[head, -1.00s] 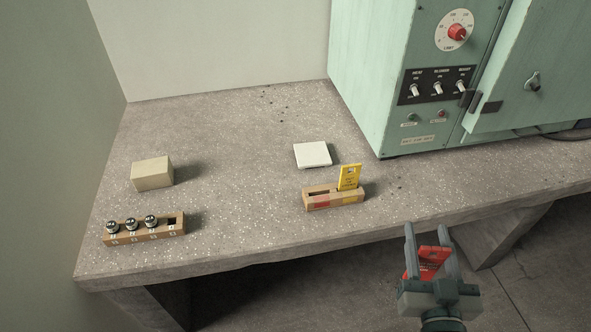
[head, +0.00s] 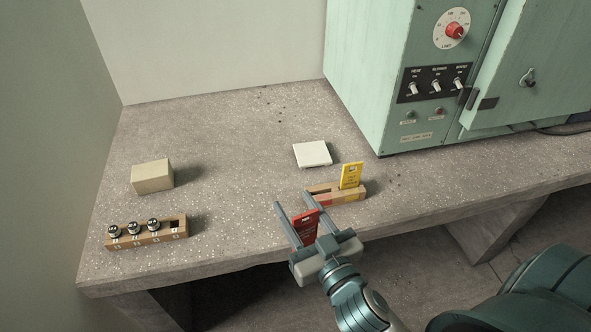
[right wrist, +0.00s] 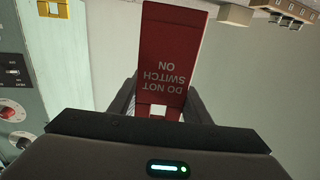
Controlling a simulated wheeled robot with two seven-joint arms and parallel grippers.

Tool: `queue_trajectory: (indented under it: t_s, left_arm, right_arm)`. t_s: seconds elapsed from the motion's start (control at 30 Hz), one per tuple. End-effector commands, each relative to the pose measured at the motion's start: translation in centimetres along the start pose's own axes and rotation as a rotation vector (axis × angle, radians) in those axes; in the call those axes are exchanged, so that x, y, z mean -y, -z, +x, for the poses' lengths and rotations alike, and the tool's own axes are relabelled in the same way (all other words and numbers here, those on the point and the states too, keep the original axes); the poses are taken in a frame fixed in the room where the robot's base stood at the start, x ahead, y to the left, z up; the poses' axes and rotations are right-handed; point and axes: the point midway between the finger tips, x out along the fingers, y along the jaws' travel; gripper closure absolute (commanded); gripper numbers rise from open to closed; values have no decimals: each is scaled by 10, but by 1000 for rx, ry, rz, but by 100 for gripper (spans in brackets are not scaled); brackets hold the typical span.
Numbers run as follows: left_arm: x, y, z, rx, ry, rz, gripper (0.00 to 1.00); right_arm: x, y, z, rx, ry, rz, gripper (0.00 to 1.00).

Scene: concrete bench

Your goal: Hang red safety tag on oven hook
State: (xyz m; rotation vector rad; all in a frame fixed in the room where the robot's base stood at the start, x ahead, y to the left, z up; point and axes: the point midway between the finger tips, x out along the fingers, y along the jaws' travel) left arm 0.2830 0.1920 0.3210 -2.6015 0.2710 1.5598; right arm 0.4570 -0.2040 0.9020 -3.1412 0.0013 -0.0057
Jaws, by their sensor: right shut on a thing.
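The red safety tag (head: 304,224) is between the fingers of my right gripper (head: 292,200), which is shut on it. They are over the bench's front edge, just in front of the wooden tag holder. In the right wrist view the tag (right wrist: 170,55) reads "DO NOT SWITCH ON" upside down, with a pale hole near the fingers. The green oven (head: 365,90) stands at the back right, well apart from the gripper. A small metal fitting (head: 527,77) is on its door; I cannot tell whether it is the hook. My left gripper is not in view.
The wooden holder (head: 352,197) carries a yellow tag (head: 351,175). A white square plate (head: 312,154), a beige block (head: 153,175) and a wooden rack (head: 150,238) with black-topped pieces stand on the concrete bench (head: 225,135). Bare bench lies between holder and oven.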

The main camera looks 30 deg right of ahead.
Motion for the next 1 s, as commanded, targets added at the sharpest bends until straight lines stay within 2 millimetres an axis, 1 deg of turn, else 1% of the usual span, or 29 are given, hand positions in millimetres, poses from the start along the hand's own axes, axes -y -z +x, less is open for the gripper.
queue_trajectory:
  t_s: [0.1, 0.37, 0.57, 0.67, 0.77, 0.87, 0.97, 1.0]
  left_arm:
    - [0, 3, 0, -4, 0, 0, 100]
    - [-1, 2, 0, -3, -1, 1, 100]
    - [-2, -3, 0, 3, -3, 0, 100]
    - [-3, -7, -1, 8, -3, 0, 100]
    - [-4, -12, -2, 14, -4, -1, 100]
    - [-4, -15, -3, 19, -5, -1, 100]
    - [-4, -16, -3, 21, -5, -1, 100]
    - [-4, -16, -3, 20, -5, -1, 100]
  right_arm:
    - [0, 0, 0, 0, 0, 0, 79]
    - [0, 0, 0, 0, 0, 0, 79]
    - [-1, 0, 1, 0, 0, -1, 79]
    - [-5, -2, 7, -1, -2, -1, 79]
    - [-16, -8, 20, -1, -8, -3, 79]
    - [-36, -14, 41, -1, -21, -4, 79]
    - [-65, -18, 68, -3, -42, -5, 79]
    - [-79, -19, 80, -3, -54, -5, 79]
